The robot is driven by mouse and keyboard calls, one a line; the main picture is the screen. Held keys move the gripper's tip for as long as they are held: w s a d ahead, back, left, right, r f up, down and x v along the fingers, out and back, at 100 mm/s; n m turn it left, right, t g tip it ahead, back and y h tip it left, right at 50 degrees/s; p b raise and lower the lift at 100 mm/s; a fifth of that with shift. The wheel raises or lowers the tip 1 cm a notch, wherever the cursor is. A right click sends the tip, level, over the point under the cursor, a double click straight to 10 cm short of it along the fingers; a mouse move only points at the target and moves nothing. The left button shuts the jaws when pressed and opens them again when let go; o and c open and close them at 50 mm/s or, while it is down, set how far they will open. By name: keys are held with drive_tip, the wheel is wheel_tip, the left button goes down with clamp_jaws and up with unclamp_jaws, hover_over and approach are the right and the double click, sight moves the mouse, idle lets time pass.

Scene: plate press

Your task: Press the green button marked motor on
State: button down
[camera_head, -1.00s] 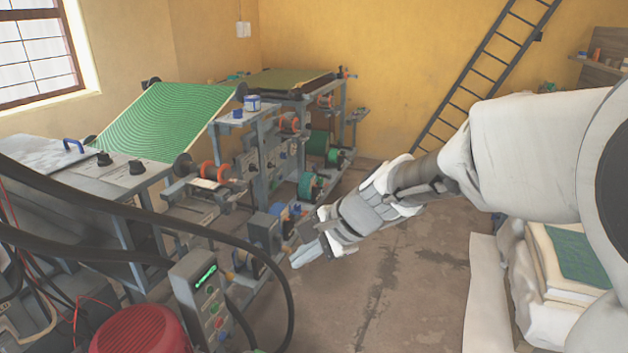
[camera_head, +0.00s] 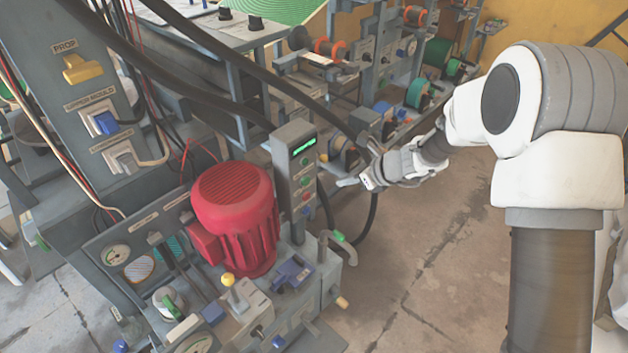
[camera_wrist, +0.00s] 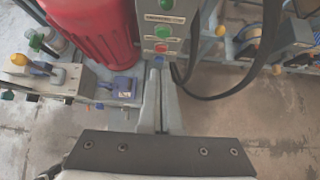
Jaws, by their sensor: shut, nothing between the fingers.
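A narrow grey control box (camera_head: 283,180) stands beside the red motor in the head view, with a lit green display at its top. Below the display are an upper green button (camera_head: 305,161), a lower green button (camera_head: 305,182), a red button and a blue one. In the wrist view the upper green button (camera_wrist: 166,3) is at the top edge and the lower green button (camera_wrist: 163,31) sits below a label. The label is too small to read, so I cannot tell which is marked motor on. My gripper (camera_head: 343,183), also in the wrist view (camera_wrist: 158,78), is shut and empty, right of the box and apparently apart from it.
The red ribbed motor (camera_head: 235,215) stands just left of the box. Black hoses (camera_head: 215,45) arch above and behind it. A yellow-knobbed lever (camera_head: 230,285) and blue clamp (camera_head: 292,271) are in front. Open concrete floor (camera_head: 430,270) lies to the right.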

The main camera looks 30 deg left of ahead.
drive_tip(key=b, duration=0.2)
approach(306, 182)
wheel_tip(306, 182, down, 4)
drive_tip(key=a, duration=0.2)
drive_tip(key=shift+w+a+f, duration=0.1)
drive_tip(key=shift+w+a, duration=0.45)
drive_tip(key=shift+a, duration=0.4)
